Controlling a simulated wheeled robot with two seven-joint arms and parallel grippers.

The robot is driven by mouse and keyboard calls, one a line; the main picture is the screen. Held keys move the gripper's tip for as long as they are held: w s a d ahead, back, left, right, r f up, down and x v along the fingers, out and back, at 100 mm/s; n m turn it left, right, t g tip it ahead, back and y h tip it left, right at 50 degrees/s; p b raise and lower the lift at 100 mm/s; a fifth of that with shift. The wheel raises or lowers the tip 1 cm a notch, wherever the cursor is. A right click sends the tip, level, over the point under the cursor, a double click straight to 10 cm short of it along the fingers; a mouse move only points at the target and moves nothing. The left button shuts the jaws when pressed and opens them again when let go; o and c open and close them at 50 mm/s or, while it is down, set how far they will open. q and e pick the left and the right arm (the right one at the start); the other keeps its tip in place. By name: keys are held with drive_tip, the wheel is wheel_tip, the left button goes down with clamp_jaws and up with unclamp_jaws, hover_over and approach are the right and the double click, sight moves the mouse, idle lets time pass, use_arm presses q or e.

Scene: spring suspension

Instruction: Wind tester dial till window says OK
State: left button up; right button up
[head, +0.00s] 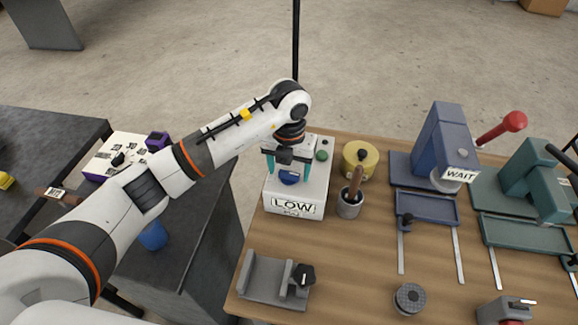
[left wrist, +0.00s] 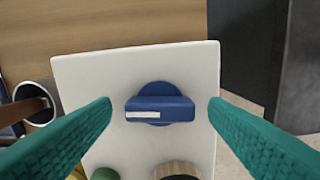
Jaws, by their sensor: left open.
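The white tester (head: 302,188) stands at the left end of the wooden bench. Its window (head: 292,207) on the front reads LOW. The blue dial (head: 289,177) is on its top; in the left wrist view the dial (left wrist: 160,104) shows a raised grip bar with a white mark at its left end. My left gripper (head: 289,165) is over the tester, with teal fingers open on either side of the dial. In the left wrist view both fingers (left wrist: 160,112) are apart from the dial, with gaps left and right. My right gripper is not in view.
A grey cup (head: 348,206) with a brown-handled tool stands right of the tester, near a yellow round container (head: 360,160). A grey clamp (head: 273,281) lies in front. A blue press (head: 440,150) marked WAIT and a green press (head: 535,180) stand to the right.

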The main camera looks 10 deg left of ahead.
use_arm(q)
drive_tip(key=shift+f, duration=0.25)
drive_tip(key=c, duration=1)
drive_tip(key=shift+w+f+m+b, duration=0.1)
drive_tip(key=shift+f+m+b, duration=0.05)
drive_tip(key=shift+m+b, duration=0.9)
drive_tip(key=m+b, duration=0.7)
drive_tip(key=shift+m, duration=0.25)
drive_tip(key=shift+m+b, duration=0.75)
drive_tip(key=shift+m, duration=0.35)
drive_tip(key=shift+r, duration=0.2)
